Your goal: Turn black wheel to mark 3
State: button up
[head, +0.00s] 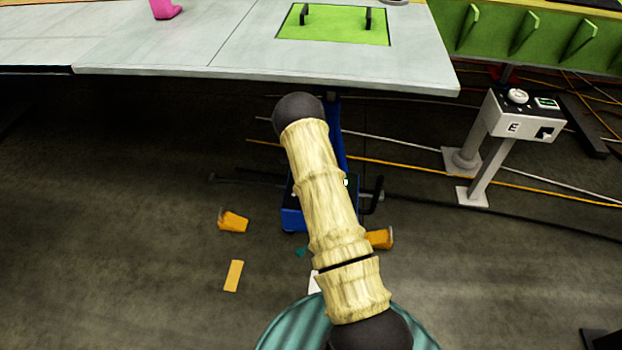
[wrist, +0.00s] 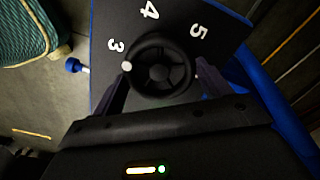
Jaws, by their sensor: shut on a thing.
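The black wheel (wrist: 158,88) shows in the wrist view, a spoked ring on a dark panel (wrist: 180,18). White numbers 3 (wrist: 116,46), 4 (wrist: 149,11) and 5 (wrist: 198,31) lie around it. A white dot (wrist: 127,66) on the wheel's left rim sits close to the 3, slightly below and right of it. My gripper (wrist: 160,76) is shut on the wheel, one finger at each side. In the head view a blue stand (head: 291,219) shows behind my arm, which hides much of it. I cannot make out the wheel or gripper there.
A grey table (head: 190,45) with a green plate (head: 335,33) spans the back. A grey control post (head: 490,165) stands at the right, with cables across the floor. Orange pieces (head: 233,221) lie on the floor.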

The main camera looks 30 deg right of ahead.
jog(key=o, duration=1)
jog(key=shift+r, duration=0.1)
notch_tip(320, 180, up, 7)
jog(key=shift+r, duration=0.15)
